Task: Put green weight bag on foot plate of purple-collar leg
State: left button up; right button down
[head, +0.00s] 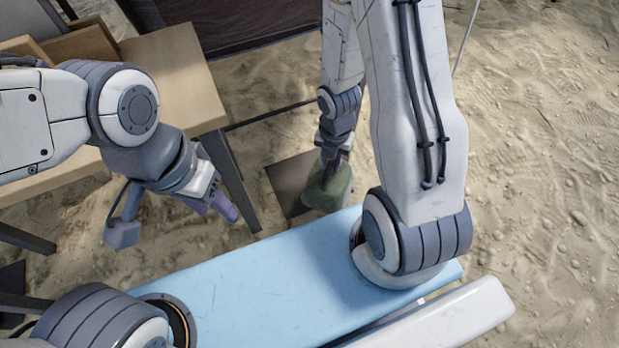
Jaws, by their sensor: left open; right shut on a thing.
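My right gripper (331,166) is shut on the green weight bag (327,188), gripping it from above. The bag covers the right part of a dark square plate (286,186) lying on the sand. I cannot tell whether the bag touches the plate or hangs above it. No purple collar shows clearly, so I cannot tell which leg this plate belongs to. My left gripper (172,222) is open and empty, well to the left of the bag, in front of the wooden table.
A wooden table (180,75) with a grey leg (232,185) stands at the left, with a wooden box (85,42) on it. A dark panel (250,22) is at the top. Open sand (540,150) lies to the right.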

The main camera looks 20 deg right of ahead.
aim_at(319, 160)
jog(key=w, duration=0.1)
jog(key=w+a+f+p, duration=0.1)
jog(key=w, duration=0.1)
jog(key=w+f+p, duration=0.1)
jog(key=shift+w+a+f, duration=0.1)
jog(key=shift+w+a, duration=0.05)
jog(key=shift+w, duration=0.2)
jog(key=w+a+f+b, duration=0.1)
jog(key=w+f+b, duration=0.6)
jog(key=f, duration=0.1)
jog(key=shift+a+f, duration=0.25)
jog(key=shift+f, duration=0.05)
jog(key=shift+f, duration=0.15)
jog(key=c, duration=0.8)
grip_release()
jog(key=shift+s+f, duration=0.1)
jog(key=shift+s, duration=0.05)
jog(key=shift+o, duration=0.2)
